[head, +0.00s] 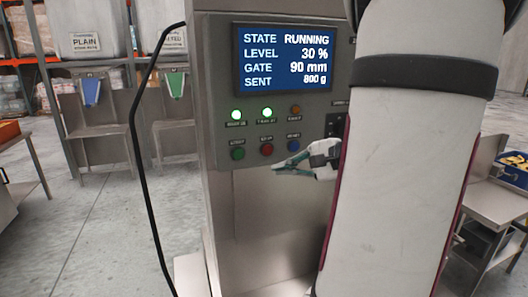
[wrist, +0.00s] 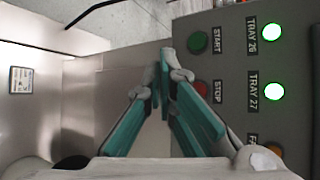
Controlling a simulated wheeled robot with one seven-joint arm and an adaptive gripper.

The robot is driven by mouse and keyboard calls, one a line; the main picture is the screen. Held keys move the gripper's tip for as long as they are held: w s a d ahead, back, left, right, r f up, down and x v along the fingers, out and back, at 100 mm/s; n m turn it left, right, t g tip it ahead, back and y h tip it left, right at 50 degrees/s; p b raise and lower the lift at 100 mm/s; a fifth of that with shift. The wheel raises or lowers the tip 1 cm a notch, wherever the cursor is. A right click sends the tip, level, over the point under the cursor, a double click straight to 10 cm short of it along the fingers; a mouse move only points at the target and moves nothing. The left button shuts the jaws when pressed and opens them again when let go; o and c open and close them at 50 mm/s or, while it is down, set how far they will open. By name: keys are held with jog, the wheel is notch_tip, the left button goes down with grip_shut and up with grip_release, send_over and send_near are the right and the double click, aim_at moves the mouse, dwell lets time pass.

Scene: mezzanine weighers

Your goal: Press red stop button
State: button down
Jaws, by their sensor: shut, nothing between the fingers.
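The red stop button (head: 266,149) sits in the middle of the lower button row on the grey control panel (head: 228,132). My gripper (head: 275,167) is shut and empty, its tips just below the red button and near the panel in the head view. I cannot tell whether they touch the panel. In the wrist view, the shut fingertips (wrist: 164,62) point between the bare metal and the panel edge.
A green start button (head: 237,153) and a blue button (head: 293,146) flank the red one. Above are two lit green lamps (head: 236,115) and an orange lamp (head: 295,110). The screen (head: 284,59) reads RUNNING. A black cable (head: 134,130) hangs left of the cabinet.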

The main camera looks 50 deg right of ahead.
aim_at(271, 153)
jog(key=shift+w+d+b, duration=0.3)
jog(key=shift+w+d, duration=0.45)
jog(key=shift+w, duration=0.5)
jog(key=shift+w+d+b, duration=0.3)
jog(key=shift+w+d, duration=0.5)
jog(key=shift+w, duration=0.45)
jog(key=shift+w+d+b, duration=0.3)
jog(key=shift+w+d, duration=0.45)
jog(key=shift+w, duration=0.5)
jog(key=shift+w+d, duration=0.2)
jog(key=shift+w, duration=0.15)
jog(key=shift+w+d, duration=0.25)
jog(key=shift+w, duration=0.1)
jog(key=shift+s+a, duration=0.45)
jog(key=shift+s, duration=0.25)
jog(key=shift+s+a, duration=0.1)
jog(key=shift+s, duration=0.05)
jog(key=s, duration=0.1)
jog(key=s+a, duration=0.2)
jog(key=s, duration=0.1)
jog(key=shift+a, duration=0.25)
